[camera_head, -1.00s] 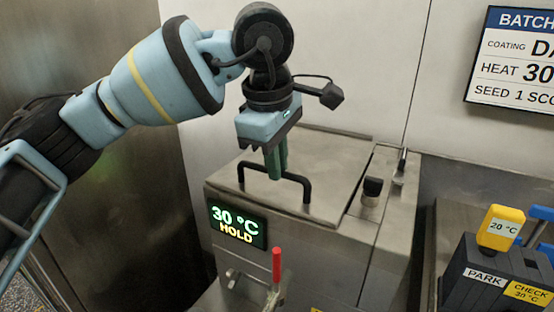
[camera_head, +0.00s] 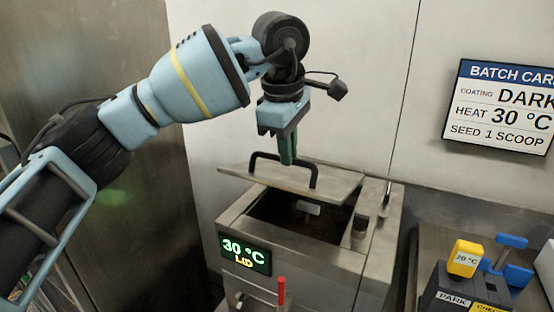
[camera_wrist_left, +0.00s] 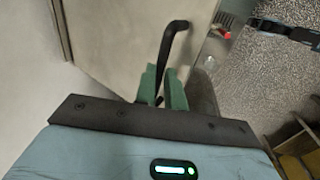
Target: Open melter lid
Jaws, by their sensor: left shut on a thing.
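The melter (camera_head: 300,245) is a steel box with a display that reads 30 °C and a second line that looks like LID. Its steel lid (camera_head: 325,181) is raised and tilted, with the dark opening (camera_head: 290,215) showing below it. My left gripper (camera_head: 288,160) is shut on the black lid handle (camera_head: 314,176). In the left wrist view the green fingers (camera_wrist_left: 162,88) close around the handle bar (camera_wrist_left: 172,45), with the lid surface (camera_wrist_left: 125,40) beyond. My right gripper is not in view.
A red-handled lever (camera_head: 281,290) is at the melter's front. A dark knob (camera_head: 360,226) and a small lever (camera_head: 386,197) sit right of the opening. A batch card (camera_head: 503,105) hangs behind.

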